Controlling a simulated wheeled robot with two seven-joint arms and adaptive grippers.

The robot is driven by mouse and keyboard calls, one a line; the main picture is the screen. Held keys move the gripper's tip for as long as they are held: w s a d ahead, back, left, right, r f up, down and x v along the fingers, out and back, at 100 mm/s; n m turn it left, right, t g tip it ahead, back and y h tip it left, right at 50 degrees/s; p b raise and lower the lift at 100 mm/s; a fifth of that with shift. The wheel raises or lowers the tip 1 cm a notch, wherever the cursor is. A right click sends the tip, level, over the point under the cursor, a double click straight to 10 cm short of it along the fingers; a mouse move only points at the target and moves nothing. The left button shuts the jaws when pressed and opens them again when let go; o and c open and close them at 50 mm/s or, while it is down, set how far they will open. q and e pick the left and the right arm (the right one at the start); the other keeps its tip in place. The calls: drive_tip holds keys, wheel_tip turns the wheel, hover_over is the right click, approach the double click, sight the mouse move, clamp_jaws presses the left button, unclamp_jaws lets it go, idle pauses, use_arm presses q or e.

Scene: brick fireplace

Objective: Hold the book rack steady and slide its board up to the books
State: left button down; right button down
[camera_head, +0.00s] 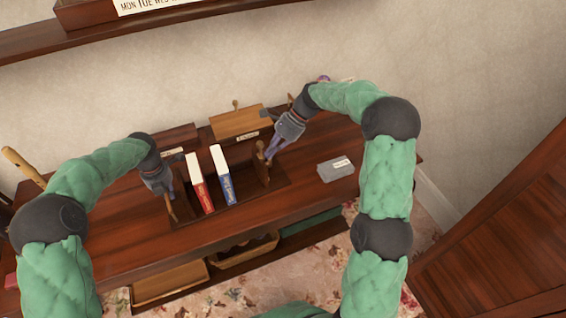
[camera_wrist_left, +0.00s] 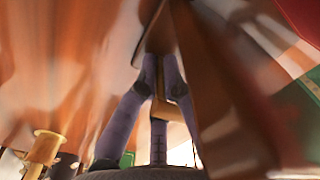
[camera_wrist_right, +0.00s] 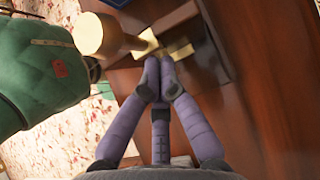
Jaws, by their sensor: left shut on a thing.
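The book rack (camera_head: 272,198) stands on the dark wooden table, with a red book (camera_head: 199,183) and a blue book (camera_head: 222,175) upright on it. Its board (camera_head: 262,172) stands right of the blue book, with a gap between them. My left gripper (camera_head: 168,190) is at the rack's left end; in the left wrist view its fingers (camera_wrist_left: 160,62) are shut on that end panel (camera_wrist_left: 178,30). My right gripper (camera_head: 270,155) is beside the board's upper edge. In the right wrist view its fingertips (camera_wrist_right: 160,65) are together, close to brass pieces (camera_wrist_right: 165,48) and a pale knob (camera_wrist_right: 95,36); contact is unclear.
A grey labelled box (camera_head: 336,168) lies right of the rack. A wooden box (camera_head: 240,122) and a dark labelled box (camera_head: 178,138) stand behind it. A basket (camera_head: 245,249) and a tray (camera_head: 170,283) sit on the lower shelf. Table front is clear.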

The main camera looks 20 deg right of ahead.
drive_tip(key=shift+s+a+f, duration=0.1)
drive_tip(key=shift+a+f, duration=0.05)
drive_tip(key=shift+a, duration=1.05)
drive_tip(key=shift+s+a, duration=0.15)
drive_tip(key=shift+a, duration=1.75)
drive_tip(key=shift+s+a, duration=0.1)
drive_tip(key=shift+a, duration=2.05)
drive_tip(key=shift+s+a, duration=0.1)
drive_tip(key=shift+a, duration=1.85)
